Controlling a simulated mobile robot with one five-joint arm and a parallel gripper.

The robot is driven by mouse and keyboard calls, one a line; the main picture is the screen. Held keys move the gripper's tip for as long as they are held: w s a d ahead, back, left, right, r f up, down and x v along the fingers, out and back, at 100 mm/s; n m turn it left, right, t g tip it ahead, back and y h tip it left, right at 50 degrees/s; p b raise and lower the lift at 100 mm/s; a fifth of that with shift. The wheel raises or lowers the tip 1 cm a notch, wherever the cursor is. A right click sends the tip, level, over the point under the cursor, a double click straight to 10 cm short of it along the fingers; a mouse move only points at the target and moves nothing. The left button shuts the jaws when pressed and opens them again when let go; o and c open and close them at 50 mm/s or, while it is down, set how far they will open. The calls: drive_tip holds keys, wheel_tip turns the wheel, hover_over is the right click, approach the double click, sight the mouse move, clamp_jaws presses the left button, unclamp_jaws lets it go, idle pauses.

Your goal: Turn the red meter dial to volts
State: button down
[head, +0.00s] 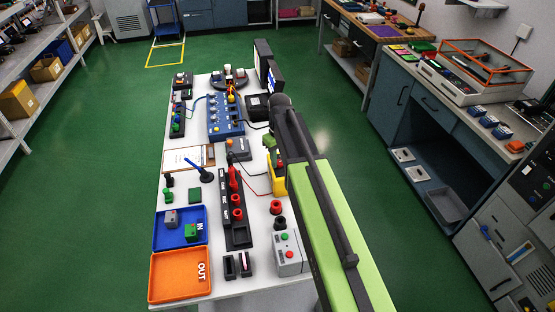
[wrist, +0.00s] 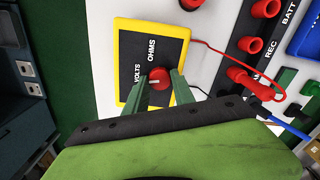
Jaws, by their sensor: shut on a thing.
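The meter (wrist: 172,47) is a black box with a yellow frame, lettered VOLTS and OHMS, in the wrist view. Its yellow edge shows in the head view (head: 279,180), partly behind my arm. The red dial (wrist: 159,73) sits near the lettering and carries a short pale mark. Which word the mark points to is hard to tell. My gripper (wrist: 160,82) has its two green fingers on either side of the dial, shut on it.
A red lead (wrist: 222,52) runs from the meter to a black strip with red sockets (head: 237,200). A blue IN tray (head: 163,241) and an orange OUT tray (head: 178,278) lie at the front left. A grey button box (head: 289,262) stands at the front right.

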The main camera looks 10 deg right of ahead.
sight(279, 162)
drive_tip(key=shift+s+m, duration=0.1)
drive_tip(key=shift+m, duration=1.2)
drive_tip(key=c, duration=1.1)
unclamp_jaws()
drive_tip(key=shift+o, duration=0.2)
wheel_tip(279, 162, up, 17)
drive_tip(key=p, duration=1.7)
drive_tip(key=shift+r, duration=0.2)
